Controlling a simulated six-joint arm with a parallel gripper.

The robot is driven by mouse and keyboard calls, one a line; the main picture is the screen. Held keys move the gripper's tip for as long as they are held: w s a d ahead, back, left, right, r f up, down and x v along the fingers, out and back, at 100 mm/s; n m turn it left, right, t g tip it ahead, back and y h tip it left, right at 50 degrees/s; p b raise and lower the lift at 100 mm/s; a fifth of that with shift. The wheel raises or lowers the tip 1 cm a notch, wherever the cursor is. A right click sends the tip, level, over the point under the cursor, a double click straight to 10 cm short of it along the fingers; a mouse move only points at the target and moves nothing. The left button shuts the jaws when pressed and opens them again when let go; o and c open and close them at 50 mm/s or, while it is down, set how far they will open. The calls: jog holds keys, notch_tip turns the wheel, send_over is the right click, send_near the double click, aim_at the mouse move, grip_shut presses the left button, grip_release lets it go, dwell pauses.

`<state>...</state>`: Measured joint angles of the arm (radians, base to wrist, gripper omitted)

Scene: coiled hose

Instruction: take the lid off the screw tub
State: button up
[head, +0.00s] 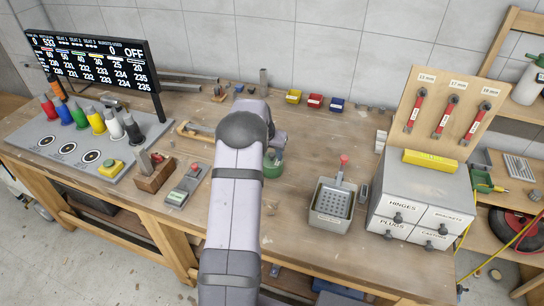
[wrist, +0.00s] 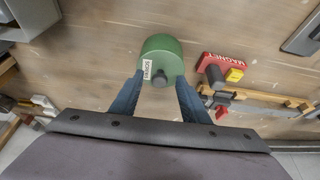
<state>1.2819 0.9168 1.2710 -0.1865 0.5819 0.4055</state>
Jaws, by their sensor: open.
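The screw tub (wrist: 163,52) is a round green container with a white label (wrist: 147,69) in the wrist view. A dark round knob (wrist: 160,79) shows on its near side; I cannot make out the seam between lid and tub. My gripper (wrist: 160,88) is open, with one dark finger on each side of the knob and nothing clearly held. Whether the fingers touch the tub I cannot tell. In the head view the green tub (head: 272,170) stands on the bench, partly hidden behind my arm and gripper.
A red magnet (wrist: 222,68) with a yellow part and a wooden-handled tool (wrist: 262,98) lie right of the tub in the wrist view. In the head view, a grey bin (head: 330,212) and a drawer cabinet (head: 420,200) stand right. Bench between tub and bin is clear.

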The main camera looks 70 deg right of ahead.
jog(key=shift+d+f, duration=0.2)
jog(key=shift+f, duration=0.25)
jog(key=shift+c, duration=0.4)
grip_shut()
